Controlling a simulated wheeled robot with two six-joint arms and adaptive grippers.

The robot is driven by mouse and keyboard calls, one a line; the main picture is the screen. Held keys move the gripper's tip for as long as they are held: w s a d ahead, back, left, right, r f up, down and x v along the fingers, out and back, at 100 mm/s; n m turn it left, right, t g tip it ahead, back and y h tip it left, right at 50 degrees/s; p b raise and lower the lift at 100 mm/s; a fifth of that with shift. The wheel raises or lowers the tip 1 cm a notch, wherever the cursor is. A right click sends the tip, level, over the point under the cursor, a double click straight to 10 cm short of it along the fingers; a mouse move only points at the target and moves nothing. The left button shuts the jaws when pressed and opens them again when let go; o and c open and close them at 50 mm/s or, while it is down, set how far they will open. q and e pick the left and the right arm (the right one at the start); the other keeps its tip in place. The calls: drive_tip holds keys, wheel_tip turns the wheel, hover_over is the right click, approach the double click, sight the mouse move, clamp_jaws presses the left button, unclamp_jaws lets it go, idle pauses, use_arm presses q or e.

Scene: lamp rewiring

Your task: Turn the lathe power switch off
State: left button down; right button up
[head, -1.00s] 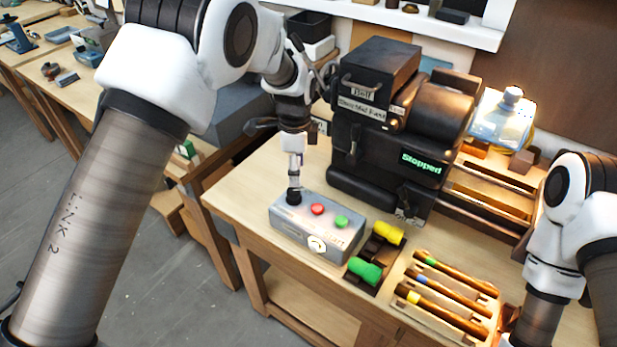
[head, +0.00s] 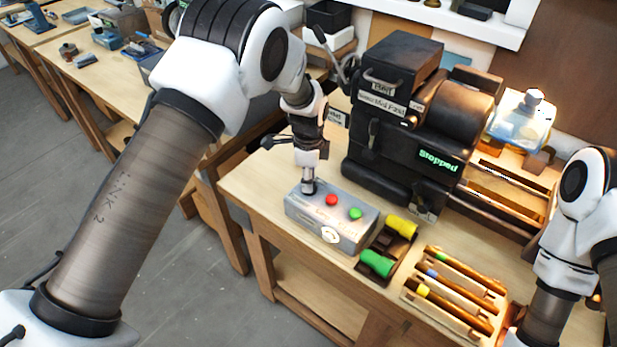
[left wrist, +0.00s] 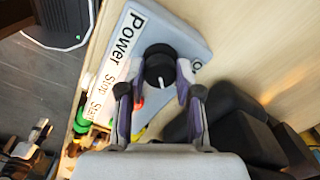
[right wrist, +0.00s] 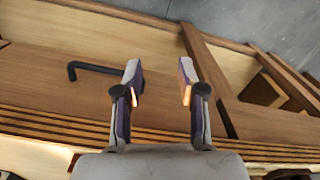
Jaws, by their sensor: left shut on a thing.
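The power switch is a round black knob (left wrist: 160,68) with a white mark, beside the "Power" label on the grey control box (head: 340,225). My left gripper (head: 308,188) points straight down at the left end of the box. In the left wrist view its two fingers (left wrist: 158,84) are on either side of the knob and shut on it. In the head view the fingertips mostly hide the knob. The lathe (head: 405,130) shows a green "Stopped" display (head: 439,161). My right gripper (right wrist: 160,80) is open and empty in the right wrist view.
A red button (head: 331,200) and a green button (head: 355,214) sit on the box near my left fingers. Yellow and green handled pieces (head: 377,264) lie in a dark holder to the right. A wooden rack (head: 455,290) of rods lies further right. A black hooked rod (right wrist: 90,68) shows near my right gripper.

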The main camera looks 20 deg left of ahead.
use_arm(q)
drive_tip(key=shift+s+f+n, duration=0.1)
drive_tip(key=shift+f+n, duration=0.05)
drive_tip(key=shift+n, duration=0.15)
drive_tip(key=n, duration=0.3)
drive_tip(key=shift+s+n, duration=0.1)
drive_tip(key=shift+n, duration=0.2)
drive_tip(key=n, duration=0.4)
drive_tip(key=shift+s+f, duration=0.1)
drive_tip(key=n, duration=0.9)
drive_tip(key=shift+d+n+b, duration=0.1)
drive_tip(key=shift+n+b, duration=0.2)
drive_tip(key=shift+n, duration=0.1)
drive_tip(key=c, duration=0.8)
unclamp_jaws()
